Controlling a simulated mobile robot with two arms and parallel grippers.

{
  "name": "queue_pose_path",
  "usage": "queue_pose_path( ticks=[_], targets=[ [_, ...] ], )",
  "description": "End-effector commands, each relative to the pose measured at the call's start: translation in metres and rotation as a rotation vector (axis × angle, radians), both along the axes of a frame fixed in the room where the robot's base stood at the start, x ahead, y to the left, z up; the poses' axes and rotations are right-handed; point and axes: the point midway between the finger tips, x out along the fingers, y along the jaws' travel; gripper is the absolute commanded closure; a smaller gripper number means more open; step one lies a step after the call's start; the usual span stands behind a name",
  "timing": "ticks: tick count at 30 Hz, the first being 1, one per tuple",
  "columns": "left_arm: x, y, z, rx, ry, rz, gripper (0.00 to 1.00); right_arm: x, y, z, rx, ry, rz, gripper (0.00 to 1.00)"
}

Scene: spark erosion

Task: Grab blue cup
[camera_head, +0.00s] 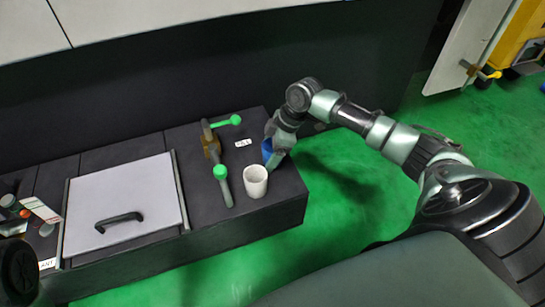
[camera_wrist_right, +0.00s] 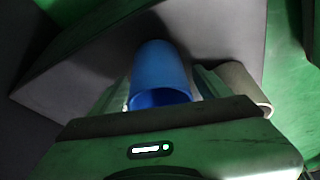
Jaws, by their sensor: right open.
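The blue cup (camera_head: 267,149) stands on the dark bench top near its right end, partly hidden by my right gripper (camera_head: 277,155). In the right wrist view the blue cup (camera_wrist_right: 160,72) lies between the two fingers of my right gripper (camera_wrist_right: 163,88). The fingers are open, one on each side of the cup. I cannot tell whether either finger touches it. My left gripper is not clearly in view.
A white cup (camera_head: 255,182) stands close to the blue cup, just outside one finger in the wrist view (camera_wrist_right: 243,82). Green-knobbed levers (camera_head: 222,172) rise left of the cups. A grey lid (camera_head: 125,195) with a black handle lies further left.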

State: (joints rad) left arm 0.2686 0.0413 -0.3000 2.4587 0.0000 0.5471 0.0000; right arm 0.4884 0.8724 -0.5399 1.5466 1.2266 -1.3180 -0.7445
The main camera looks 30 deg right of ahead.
Motion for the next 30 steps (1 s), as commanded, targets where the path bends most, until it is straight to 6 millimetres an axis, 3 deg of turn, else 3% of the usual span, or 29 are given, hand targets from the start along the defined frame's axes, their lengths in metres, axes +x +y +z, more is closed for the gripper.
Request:
queue_pose_path(
  ticks=[4, 5, 11, 12, 23, 26, 30],
  targets=[
    [0.000, 0.000, 0.001, 0.000, 0.001, 0.000, 0.64, 0.000, 0.000, 0.001, 0.000, 0.000, 0.000, 0.23],
    [0.000, 0.000, 0.001, 0.000, 0.001, 0.000, 0.64, 0.000, 0.000, 0.001, 0.000, 0.000, 0.000, 0.28],
    [0.000, 0.000, 0.001, 0.000, 0.001, 0.000, 0.64, 0.000, 0.000, 0.001, 0.000, 0.000, 0.000, 0.84],
    [0.000, 0.000, 0.001, 0.000, 0.001, 0.000, 0.64, 0.000, 0.000, 0.001, 0.000, 0.000, 0.000, 0.88],
    [-0.001, 0.000, 0.005, -0.002, -0.002, -0.001, 0.64, 0.000, 0.000, 0.009, 0.000, -0.002, 0.001, 0.88],
    [0.005, 0.001, 0.002, -0.003, 0.028, -0.001, 0.64, 0.000, 0.000, 0.022, 0.000, -0.002, 0.001, 0.88],
    [0.015, 0.002, -0.005, -0.004, 0.092, -0.004, 0.64, 0.001, 0.000, 0.055, 0.000, -0.004, 0.001, 0.88]
  ],
)
